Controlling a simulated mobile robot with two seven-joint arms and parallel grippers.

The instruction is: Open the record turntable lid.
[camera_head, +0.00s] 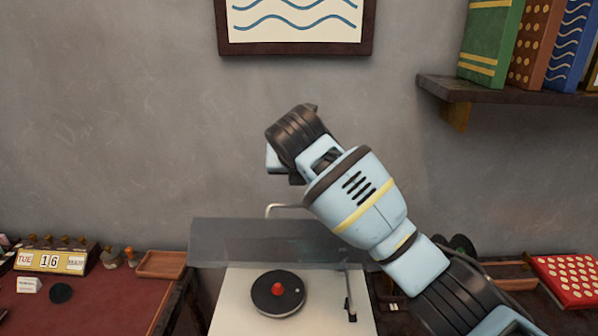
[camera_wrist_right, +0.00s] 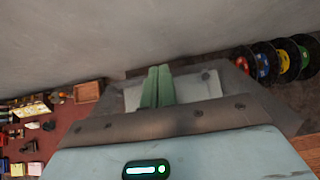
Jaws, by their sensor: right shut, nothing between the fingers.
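The record turntable has a white base (camera_head: 240,300) at the bottom middle of the head view. Its dark platter (camera_head: 292,306) with a red centre shows uncovered. The see-through grey lid (camera_head: 235,243) is raised, its panel showing above the base's rear edge; its exact angle is unclear. In the right wrist view the lid (camera_wrist_right: 255,98) spreads around and behind the fingers. My right gripper (camera_wrist_right: 157,72) has its green fingers together, empty, close to the lid; I cannot tell whether they touch it. In the head view my right arm hides the fingers. My left gripper is not in view.
A desk with a red top (camera_head: 85,305), a calendar (camera_head: 52,261) and a small wooden tray (camera_head: 162,264) is at left. A shelf (camera_head: 505,92) with books and a red dotted box (camera_head: 572,282) are at right. Wall space at upper left is clear.

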